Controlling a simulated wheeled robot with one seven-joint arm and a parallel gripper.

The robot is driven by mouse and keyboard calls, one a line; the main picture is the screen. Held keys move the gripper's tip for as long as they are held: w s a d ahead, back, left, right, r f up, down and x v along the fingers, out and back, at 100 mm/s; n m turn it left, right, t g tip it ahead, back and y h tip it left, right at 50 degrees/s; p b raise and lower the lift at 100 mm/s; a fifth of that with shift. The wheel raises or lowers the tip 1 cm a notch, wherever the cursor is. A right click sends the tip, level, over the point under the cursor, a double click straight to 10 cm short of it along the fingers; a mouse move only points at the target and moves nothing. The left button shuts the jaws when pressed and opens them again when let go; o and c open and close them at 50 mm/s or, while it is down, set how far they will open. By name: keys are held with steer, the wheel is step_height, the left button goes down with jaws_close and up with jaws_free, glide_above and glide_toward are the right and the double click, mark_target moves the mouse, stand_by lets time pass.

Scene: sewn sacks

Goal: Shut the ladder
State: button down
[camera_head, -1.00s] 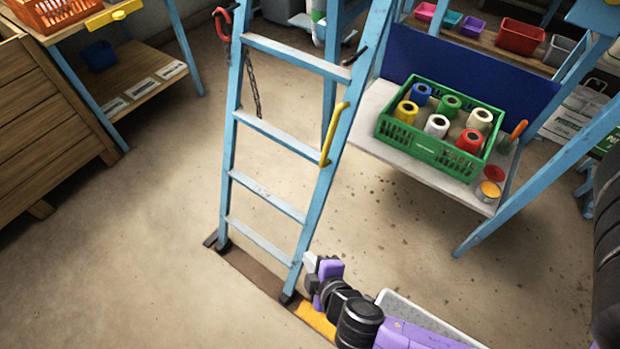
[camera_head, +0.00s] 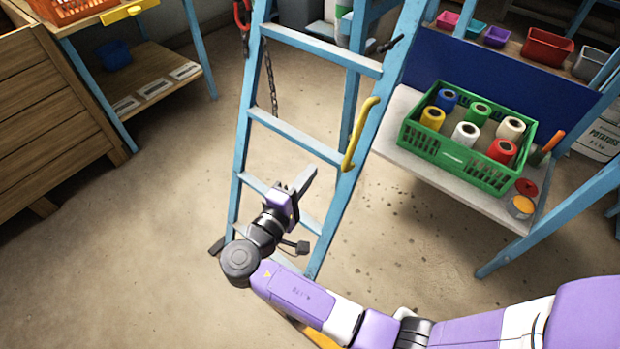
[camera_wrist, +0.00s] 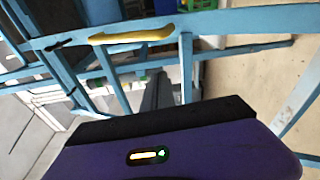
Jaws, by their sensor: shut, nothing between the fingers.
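The light blue ladder (camera_head: 300,137) stands in the middle of the head view, with rungs between two rails. A rear leg (camera_head: 346,112) shows behind it, so it stands spread. A yellow handle (camera_head: 358,132) is on its right rail; it also shows in the wrist view (camera_wrist: 131,36). My gripper (camera_head: 303,186) is shut and empty, in front of the lower rungs and below the yellow handle. In the wrist view the fingers (camera_wrist: 157,92) point toward the ladder. I cannot tell whether they touch it.
A green crate (camera_head: 462,158) of coloured spools sits on a low shelf at right. A wooden bin (camera_head: 50,120) and a shelf bench (camera_head: 150,85) are at left. The floor at left is clear.

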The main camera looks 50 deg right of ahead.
mark_target(322, 157)
steer(key=s+d, duration=0.2)
steer(key=d, duration=0.4)
steer(key=shift+s+d, duration=0.15)
steer(key=shift+s, duration=0.15)
